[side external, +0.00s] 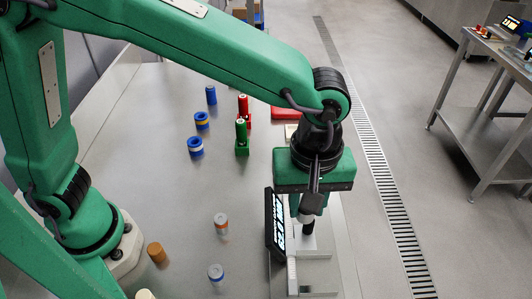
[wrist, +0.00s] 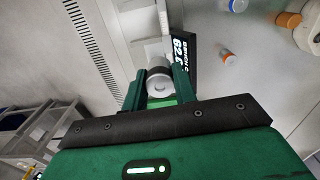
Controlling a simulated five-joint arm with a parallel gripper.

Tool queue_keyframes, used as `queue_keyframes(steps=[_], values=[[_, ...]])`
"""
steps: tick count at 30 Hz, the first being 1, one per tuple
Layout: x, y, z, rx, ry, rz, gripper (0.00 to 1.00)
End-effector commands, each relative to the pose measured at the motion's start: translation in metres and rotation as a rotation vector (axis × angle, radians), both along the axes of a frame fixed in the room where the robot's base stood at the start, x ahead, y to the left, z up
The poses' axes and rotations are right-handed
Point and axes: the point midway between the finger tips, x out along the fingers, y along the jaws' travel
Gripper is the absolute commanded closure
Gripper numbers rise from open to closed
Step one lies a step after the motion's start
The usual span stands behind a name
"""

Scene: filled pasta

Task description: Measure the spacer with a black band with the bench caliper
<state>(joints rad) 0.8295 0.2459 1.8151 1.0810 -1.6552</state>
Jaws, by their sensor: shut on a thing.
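My gripper (wrist: 160,88) is shut on a pale grey cylindrical spacer (wrist: 158,82), with a finger on each side of it. A darker ring shows around the spacer in the wrist view. In the side view my gripper (side external: 308,214) points down over the bench caliper (side external: 316,254), and a dark part shows just below the fingers. The caliper's black display (side external: 275,226) stands upright at its left side, and the display also shows in the wrist view (wrist: 181,48). Its digits are lit but partly hidden. I cannot tell whether the spacer touches the caliper jaws.
A spacer with an orange band (side external: 221,223), another pale spacer (side external: 216,272) and an orange-brown cylinder (side external: 156,252) stand left of the caliper. Blue-and-white (side external: 195,147), blue-and-yellow (side external: 202,120) and blue (side external: 211,95) pieces stand farther back, near green (side external: 242,140) and red (side external: 244,106) holders.

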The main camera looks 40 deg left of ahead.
Motion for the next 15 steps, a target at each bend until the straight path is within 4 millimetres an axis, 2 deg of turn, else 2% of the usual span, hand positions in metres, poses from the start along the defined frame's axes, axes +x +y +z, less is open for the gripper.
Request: queue_keyframes(steps=[3, 10, 15], values=[[0.0, -0.019, -0.003, 0.001, 0.001, -0.017, 0.97], [0.0, -0.046, -0.007, 0.0, 0.0, -0.038, 0.97], [-0.001, -0.049, -0.027, 0.002, 0.002, -0.04, 0.97]])
